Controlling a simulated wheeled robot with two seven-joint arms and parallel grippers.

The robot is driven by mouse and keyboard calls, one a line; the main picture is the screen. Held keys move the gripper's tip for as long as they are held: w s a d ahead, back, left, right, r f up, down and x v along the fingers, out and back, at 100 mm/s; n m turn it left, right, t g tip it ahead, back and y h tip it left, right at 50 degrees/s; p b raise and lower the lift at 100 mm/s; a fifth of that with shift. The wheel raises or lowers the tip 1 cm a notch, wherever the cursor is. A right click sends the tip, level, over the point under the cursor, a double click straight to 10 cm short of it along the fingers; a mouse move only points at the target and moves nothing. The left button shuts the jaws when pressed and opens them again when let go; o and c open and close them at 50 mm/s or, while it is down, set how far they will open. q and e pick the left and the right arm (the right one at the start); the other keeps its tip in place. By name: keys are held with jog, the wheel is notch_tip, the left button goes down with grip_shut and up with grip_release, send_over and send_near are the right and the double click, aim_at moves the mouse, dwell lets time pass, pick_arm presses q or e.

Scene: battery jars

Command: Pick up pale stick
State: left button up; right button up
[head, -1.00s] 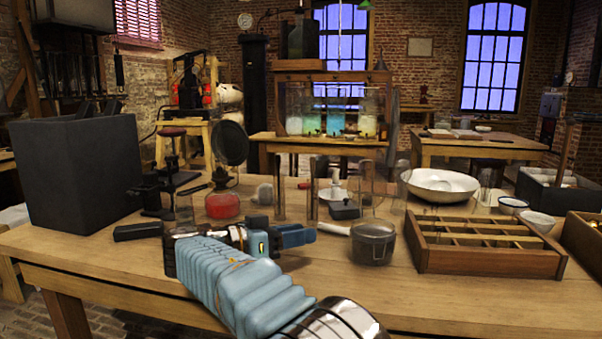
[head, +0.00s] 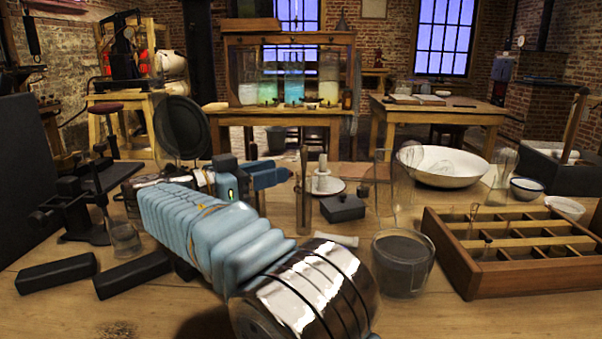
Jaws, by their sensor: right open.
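A pale stick (head: 337,240) lies on the wooden table beside the dark grey pot (head: 403,262). Its left end is hidden behind my right arm. A white upright piece (head: 323,168) also stands on a small dish further back. My right gripper (head: 262,173) is open, with blue fingers, over the middle of the table. It is left of and beyond the lying pale stick, apart from it, and I see nothing held. My left gripper is not in view.
A wooden compartment tray (head: 447,268) stands at the right. A white basin (head: 443,167), glass jar (head: 394,190) and black block (head: 342,208) stand behind the pot. Black bars (head: 57,273) lie at the left. The front right table is clear.

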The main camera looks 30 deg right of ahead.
aim_at(301, 163)
jog(key=d, duration=0.2)
jog(key=d+p, duration=0.1)
jog(key=d, duration=0.5)
jog(key=shift+w+d+r, duration=0.1)
jog(key=shift+w+r, duration=0.05)
jog(key=shift+w, duration=0.15)
grip_shut()
